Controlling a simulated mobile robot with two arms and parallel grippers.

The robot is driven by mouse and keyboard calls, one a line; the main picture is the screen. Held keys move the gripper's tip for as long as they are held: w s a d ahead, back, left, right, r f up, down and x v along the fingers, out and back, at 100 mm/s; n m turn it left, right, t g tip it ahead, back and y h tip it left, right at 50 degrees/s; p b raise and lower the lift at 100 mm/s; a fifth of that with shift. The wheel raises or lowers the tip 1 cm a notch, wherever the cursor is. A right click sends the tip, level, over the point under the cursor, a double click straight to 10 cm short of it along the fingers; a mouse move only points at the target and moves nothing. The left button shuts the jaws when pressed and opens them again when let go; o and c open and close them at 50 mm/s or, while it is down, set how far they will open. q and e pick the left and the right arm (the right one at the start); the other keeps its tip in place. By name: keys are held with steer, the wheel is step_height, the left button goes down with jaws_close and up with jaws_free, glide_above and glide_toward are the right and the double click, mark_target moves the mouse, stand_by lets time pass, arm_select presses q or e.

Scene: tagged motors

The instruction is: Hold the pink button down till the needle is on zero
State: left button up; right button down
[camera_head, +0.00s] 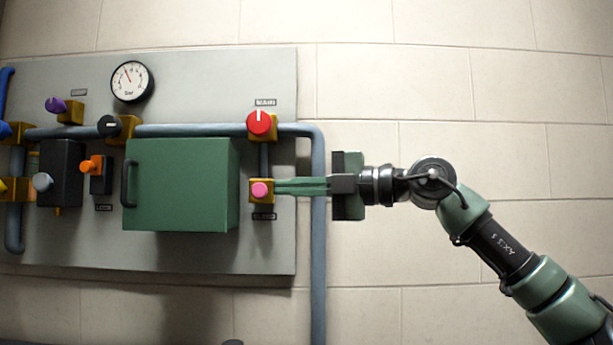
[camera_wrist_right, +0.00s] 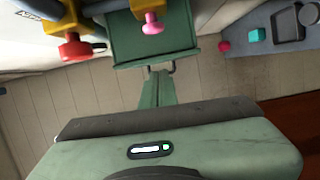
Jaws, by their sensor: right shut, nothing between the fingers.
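The pink button (camera_head: 260,190) sits on a yellow block low on the panel's right side. It also shows in the right wrist view (camera_wrist_right: 152,24), with its stem. My right gripper (camera_head: 277,187) is shut and empty, its fingers pointing left beside the button in the head view. In the right wrist view its fingertips (camera_wrist_right: 158,74) are apart from the button. The round gauge (camera_head: 131,82) has a white face; its needle seems to point up and slightly left. Its numbers are too small to read. My left gripper is out of view.
A red knob (camera_head: 259,123) is above the button, and a green box (camera_head: 180,190) with a dark handle stands out to its left. A blue-grey pipe (camera_head: 318,240) runs down the panel's right edge. Purple, black and orange controls are further left. Bare wall lies right.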

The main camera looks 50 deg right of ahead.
mark_target(266, 187)
steer(key=p+x, duration=0.2)
steer(key=x, duration=0.1)
steer(key=p+x, duration=0.1)
steer(key=x, duration=0.1)
steer(key=shift+w+d+r, duration=0.2)
steer(key=shift+w+r, duration=0.1)
steer(key=shift+w+d+f+p, duration=0.1)
steer(key=shift+w+d+p, duration=0.15)
steer(key=shift+d+p, duration=0.2)
steer(key=shift+w+d+p, duration=0.3)
steer(key=shift+d+p, duration=0.05)
steer(key=shift+d, duration=0.1)
steer(key=shift+w+d+f+p, duration=0.2)
steer(key=shift+w+d+p, duration=0.1)
steer(key=shift+d, duration=0.25)
